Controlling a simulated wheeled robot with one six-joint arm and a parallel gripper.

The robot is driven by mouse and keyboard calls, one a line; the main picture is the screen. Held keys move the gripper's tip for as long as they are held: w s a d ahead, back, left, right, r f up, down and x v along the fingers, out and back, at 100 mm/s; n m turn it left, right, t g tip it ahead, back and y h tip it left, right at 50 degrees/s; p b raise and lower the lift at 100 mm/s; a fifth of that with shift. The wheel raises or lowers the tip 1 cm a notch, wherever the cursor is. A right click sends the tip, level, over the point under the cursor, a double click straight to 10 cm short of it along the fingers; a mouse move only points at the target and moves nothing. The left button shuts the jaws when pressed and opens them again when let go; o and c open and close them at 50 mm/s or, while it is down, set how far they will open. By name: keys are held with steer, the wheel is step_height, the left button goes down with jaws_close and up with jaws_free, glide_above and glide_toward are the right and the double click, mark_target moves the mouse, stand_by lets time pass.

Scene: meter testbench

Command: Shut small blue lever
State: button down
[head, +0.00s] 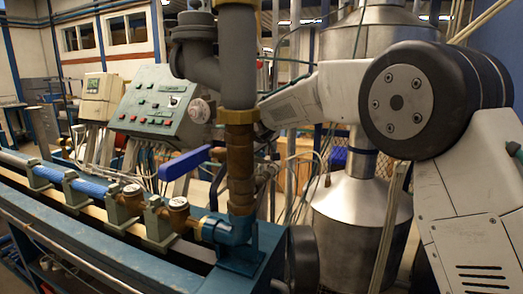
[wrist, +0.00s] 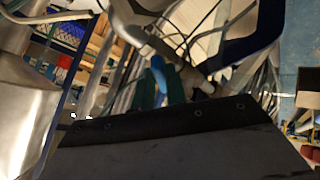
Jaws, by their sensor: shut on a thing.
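The small blue lever (wrist: 158,66) shows in the wrist view as a short bright blue piece beside a grey metal pipe. My gripper (wrist: 163,84) is shut on it, with a teal finger on each side. The lever's lower part is hidden between the fingers and behind the dark gripper body. In the head view my gripper is hidden behind the upright pipe and brass fitting, and I cannot make out the small lever there.
A larger blue lever (head: 185,163) sticks out left from the brass valve on the upright pipe (head: 237,75). A control box (head: 155,105) with buttons stands behind the blue bench (head: 90,250). Steel tanks (head: 357,205) stand behind my arm. Hoses and cables crowd the space around the gripper.

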steer(key=shift+m+h, duration=0.3)
steer(key=shift+m, duration=0.3)
steer(key=c, duration=1.4)
jaws_free()
steer(key=shift+c, duration=0.2)
